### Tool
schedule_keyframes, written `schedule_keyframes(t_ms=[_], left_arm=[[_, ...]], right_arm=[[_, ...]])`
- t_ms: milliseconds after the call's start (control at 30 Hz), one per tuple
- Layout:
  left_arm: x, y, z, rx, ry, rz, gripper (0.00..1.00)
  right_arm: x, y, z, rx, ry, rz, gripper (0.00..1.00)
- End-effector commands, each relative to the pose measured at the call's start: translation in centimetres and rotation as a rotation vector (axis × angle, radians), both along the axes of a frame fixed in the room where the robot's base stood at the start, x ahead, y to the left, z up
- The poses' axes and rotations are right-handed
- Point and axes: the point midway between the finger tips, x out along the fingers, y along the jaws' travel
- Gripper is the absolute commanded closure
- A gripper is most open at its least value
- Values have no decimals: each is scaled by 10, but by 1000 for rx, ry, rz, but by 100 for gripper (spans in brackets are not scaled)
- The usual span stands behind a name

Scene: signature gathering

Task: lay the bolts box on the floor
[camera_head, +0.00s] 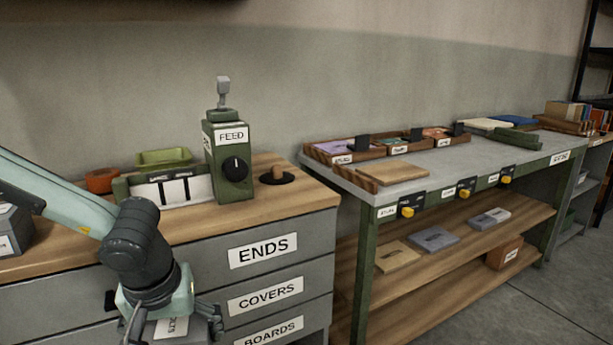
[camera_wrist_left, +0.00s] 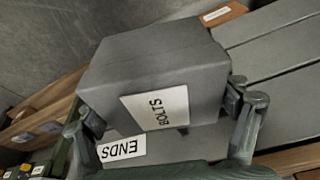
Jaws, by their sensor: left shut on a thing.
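The bolts box (camera_wrist_left: 150,62) is a grey box with a white BOLTS label, large in the left wrist view. My left gripper (camera_wrist_left: 165,112) is shut on it, one finger at each side. In the head view my left gripper (camera_head: 172,327) hangs in front of the grey drawer cabinet at the bottom edge. There only a bit of the box's label (camera_head: 172,329) shows between the fingers; the rest is hidden or out of frame. The floor (camera_head: 540,300) shows at the lower right in the head view. My right gripper is not in view.
The drawer cabinet (camera_head: 290,225) with ENDS, COVERS and BOARDS labels is close behind the gripper. A green FEED device (camera_head: 230,165) stands on its wooden top. A workbench (camera_head: 440,165) with a lower shelf (camera_head: 450,245) stands to the right. The floor in front of it looks clear.

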Motion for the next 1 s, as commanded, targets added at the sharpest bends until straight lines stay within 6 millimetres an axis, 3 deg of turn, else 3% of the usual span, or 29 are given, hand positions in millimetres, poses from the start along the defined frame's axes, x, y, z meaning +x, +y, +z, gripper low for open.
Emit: schedule_keyframes(t_ms=[300,667,867,1000], left_arm=[[17,-16,-29,0,-2,-253,51],[31,45,-4,-2,-6,-141,51],[35,96,14,-5,-7,-49,51],[32,141,27,-7,-8,37,51]], right_arm=[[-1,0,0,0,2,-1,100],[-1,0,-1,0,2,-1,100],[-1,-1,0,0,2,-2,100],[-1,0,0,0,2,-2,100]])
